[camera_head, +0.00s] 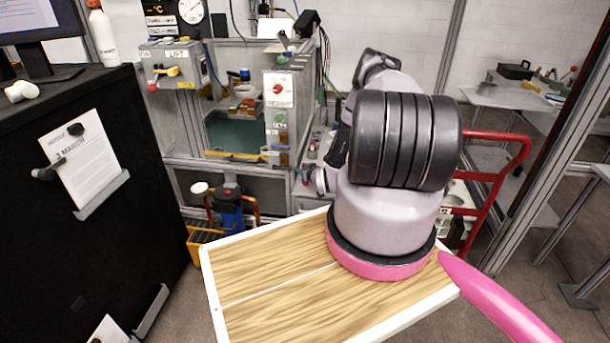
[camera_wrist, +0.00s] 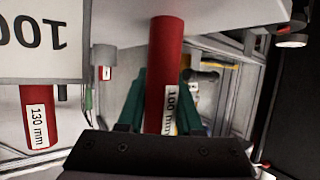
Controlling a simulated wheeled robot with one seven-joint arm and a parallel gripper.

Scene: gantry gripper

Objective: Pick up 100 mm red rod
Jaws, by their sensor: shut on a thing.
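The red rod labelled 100 mm (camera_wrist: 165,50) stands in the middle of the wrist view, its label facing the camera near its lower end. My gripper (camera_wrist: 162,90) has its green fingers on both sides of this rod and is shut on it. The rod's upper end in the picture lies close to a pale surface, and I cannot tell whether they touch. In the head view my own arm covers the area around my gripper, and I cannot make out the rod there.
In the wrist view, a red rod labelled 130 mm (camera_wrist: 38,115) is at the left, below a white plate (camera_wrist: 40,68) with an upside-down label. The head view shows a workstation (camera_head: 240,110) and a red-railed cart (camera_head: 500,175).

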